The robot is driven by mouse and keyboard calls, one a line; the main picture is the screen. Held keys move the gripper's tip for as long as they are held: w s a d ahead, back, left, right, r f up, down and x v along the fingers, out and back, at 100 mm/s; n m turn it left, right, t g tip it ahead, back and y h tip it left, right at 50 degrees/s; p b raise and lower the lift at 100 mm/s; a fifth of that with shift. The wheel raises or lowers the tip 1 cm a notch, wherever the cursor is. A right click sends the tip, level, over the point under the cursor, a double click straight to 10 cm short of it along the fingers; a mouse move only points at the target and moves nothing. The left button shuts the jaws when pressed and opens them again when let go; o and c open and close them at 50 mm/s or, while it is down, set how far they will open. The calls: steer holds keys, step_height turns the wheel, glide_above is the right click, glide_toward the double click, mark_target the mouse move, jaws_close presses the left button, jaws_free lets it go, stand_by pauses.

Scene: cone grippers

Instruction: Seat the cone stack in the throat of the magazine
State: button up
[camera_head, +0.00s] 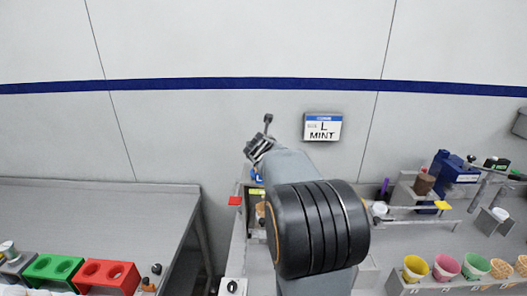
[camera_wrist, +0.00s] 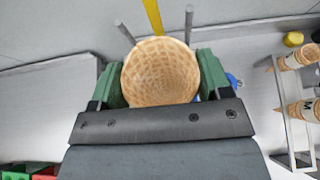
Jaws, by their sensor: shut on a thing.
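My gripper (camera_wrist: 155,82) has green fingers and is shut on the waffle cone stack (camera_wrist: 160,66). In the wrist view the wide round mouth of the cone faces the camera, so its lower part and the number of cones are hidden. Two grey rods (camera_wrist: 189,24) and a yellow bar (camera_wrist: 153,16) show just beyond the cone's rim. They may belong to the magazine, but I cannot tell; its throat is not visible. In the head view my arm hides the gripper and the held cones.
A rack with cones (camera_wrist: 299,110) stands at the right in the wrist view. The head view shows red (camera_head: 108,275) and green (camera_head: 52,268) holders at left, colored cups (camera_head: 445,267) at right, and a MINT sign (camera_head: 322,127) on the wall. The left table's back is clear.

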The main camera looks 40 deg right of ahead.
stand_by(0.3)
steer(key=o, duration=0.8)
steer(key=v, duration=1.3)
steer(key=shift+s+a+r+p, duration=0.15)
steer(key=shift+s+a+p, duration=0.1)
steer(key=shift+s+p, duration=0.1)
steer(key=shift+w, duration=0.1)
